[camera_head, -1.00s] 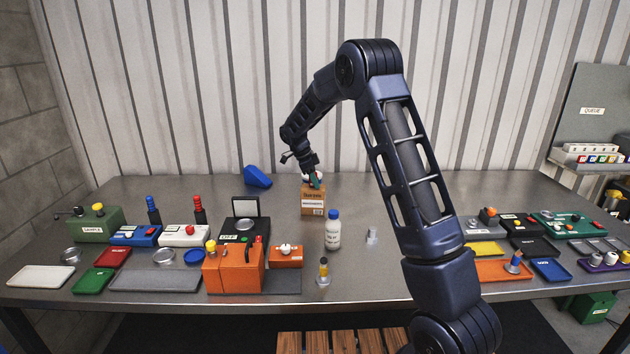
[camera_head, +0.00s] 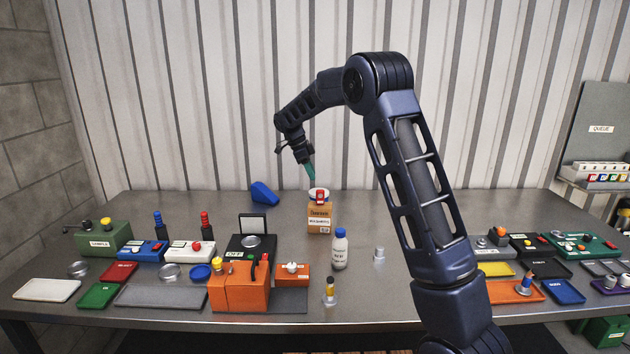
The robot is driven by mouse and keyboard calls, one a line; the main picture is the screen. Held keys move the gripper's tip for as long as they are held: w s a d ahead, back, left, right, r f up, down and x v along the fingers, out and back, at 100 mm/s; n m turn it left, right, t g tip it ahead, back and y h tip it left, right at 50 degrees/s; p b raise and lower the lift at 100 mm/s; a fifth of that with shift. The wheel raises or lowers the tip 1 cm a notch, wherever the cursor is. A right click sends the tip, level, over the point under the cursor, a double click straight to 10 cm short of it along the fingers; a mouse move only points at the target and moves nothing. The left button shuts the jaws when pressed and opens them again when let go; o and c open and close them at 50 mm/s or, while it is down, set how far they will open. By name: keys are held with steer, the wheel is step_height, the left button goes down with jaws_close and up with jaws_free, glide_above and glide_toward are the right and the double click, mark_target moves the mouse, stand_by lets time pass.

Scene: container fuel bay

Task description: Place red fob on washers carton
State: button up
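The washers carton (camera_head: 320,217) is a small brown box with a white label, standing upright near the back middle of the table. The red fob (camera_head: 320,196) is on top of it, in front of or in a pale rounded thing (camera_head: 311,192) whose shape is too small to make out. My gripper (camera_head: 311,174), with a teal fingertip, is just above and behind the carton's top, and appears apart from the fob. Only one finger shows clearly, so its opening cannot be told.
A white bottle with a blue cap (camera_head: 339,248) stands in front of the carton. An orange case (camera_head: 240,288) and several trays fill the left front; more trays lie at right. The table around the carton is mostly clear.

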steer(key=s+d+r+n+t+y, duration=0.1)
steer(key=s+d+r+n+y, duration=0.1)
steer(key=s+d+r+n, duration=0.55)
steer(key=s+d+r+n+y, duration=0.1)
steer(key=s+d+r, duration=0.4)
steer(key=s+d, duration=0.65)
steer(key=s+d+f+n+t, duration=0.1)
steer(key=s+d+f+n, duration=0.1)
steer(key=s, duration=0.6)
steer(key=s+d+f+n+t+y, duration=0.1)
steer(key=s+d+n, duration=0.3)
steer(key=s, duration=0.4)
steer(key=s+d+f+n+t, duration=0.1)
steer(key=s+d+f+n, duration=0.2)
steer(key=s, duration=0.5)
steer(key=shift+s+d+t, duration=0.3)
steer(key=shift+d, duration=0.05)
